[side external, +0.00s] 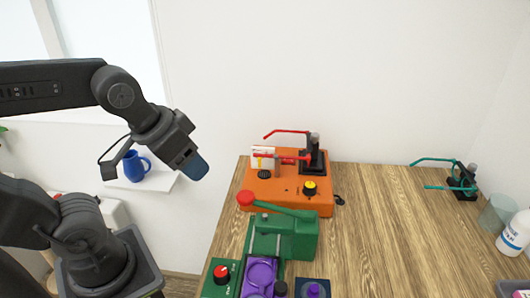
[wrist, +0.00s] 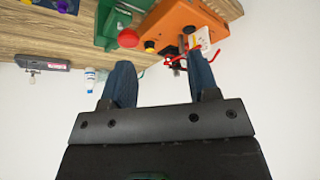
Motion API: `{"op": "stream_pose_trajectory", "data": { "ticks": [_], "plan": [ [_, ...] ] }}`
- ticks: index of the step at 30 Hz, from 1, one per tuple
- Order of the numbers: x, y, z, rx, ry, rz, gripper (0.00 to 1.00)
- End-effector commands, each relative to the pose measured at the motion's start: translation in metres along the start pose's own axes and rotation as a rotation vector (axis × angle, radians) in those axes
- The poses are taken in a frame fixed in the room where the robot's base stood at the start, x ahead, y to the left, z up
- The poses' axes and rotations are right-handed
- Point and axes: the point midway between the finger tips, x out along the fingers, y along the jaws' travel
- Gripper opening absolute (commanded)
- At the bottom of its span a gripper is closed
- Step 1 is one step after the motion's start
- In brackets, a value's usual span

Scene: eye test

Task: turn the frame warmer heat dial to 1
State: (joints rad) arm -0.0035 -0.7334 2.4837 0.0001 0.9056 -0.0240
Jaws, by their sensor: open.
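No readable label tells which unit is the frame warmer. An orange box (side external: 285,207) has a black dial with a yellow cap (side external: 310,187) and a smaller black knob (side external: 264,174). The dials' numbers and pointer settings are too small to read. My gripper (side external: 195,168) is open and empty, in the air left of the orange box, touching nothing. In the wrist view its blue fingers stand apart (wrist: 160,60), with the orange box (wrist: 185,16) and yellow-capped dial (wrist: 150,46) beyond.
A green press (side external: 285,238) with a red ball-ended lever (side external: 245,198) stands before the orange box. A teal-armed stand (side external: 462,182), clear cup (side external: 497,213) and white bottle (side external: 514,234) are at right. A blue jug (side external: 136,167) sits on a shelf. The table's right middle is bare.

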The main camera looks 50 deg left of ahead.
Motion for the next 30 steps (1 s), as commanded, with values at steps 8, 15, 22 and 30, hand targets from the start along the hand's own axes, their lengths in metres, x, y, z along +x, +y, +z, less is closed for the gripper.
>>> {"op": "stream_pose_trajectory", "data": {
  "ticks": [8, 15, 22, 30],
  "plan": [
    [0.008, -0.017, -0.077, -0.453, -0.119, -0.055, 0.59],
    [0.048, -0.049, -0.156, -0.990, -0.230, -0.169, 0.59],
    [0.106, -0.087, -0.208, -1.452, -0.297, -0.311, 0.59],
    [0.142, -0.109, -0.225, -1.696, -0.317, -0.402, 0.59]
  ]
}}
